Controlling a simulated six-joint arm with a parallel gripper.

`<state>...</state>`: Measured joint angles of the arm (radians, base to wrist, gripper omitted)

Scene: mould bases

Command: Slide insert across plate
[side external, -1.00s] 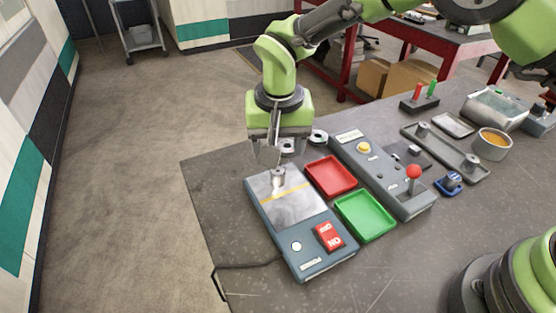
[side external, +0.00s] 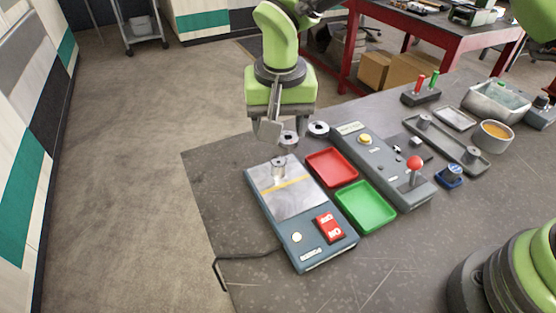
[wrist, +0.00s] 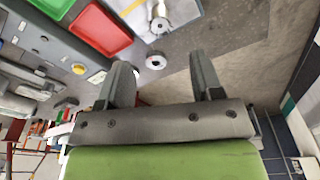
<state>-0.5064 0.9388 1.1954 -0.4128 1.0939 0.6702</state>
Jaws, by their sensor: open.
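The insert (side external: 279,168) is a small grey metal cylinder. It stands upright on the shiny metal plate (side external: 293,202), on the far side of the yellow line (side external: 285,184). The plate is set in a blue-grey base (side external: 307,258). My gripper (side external: 275,140) is open and empty, above and beyond the insert, and does not touch it. In the wrist view the insert (wrist: 159,21) shows at the top, beyond the two spread fingers (wrist: 163,76).
Round metal discs (side external: 319,129) lie behind the base. A red tray (side external: 331,167) and a green tray (side external: 366,207) sit right of it, then a control box (side external: 380,165) with a red-knobbed lever. A red switch (side external: 329,228) is on the base's near end.

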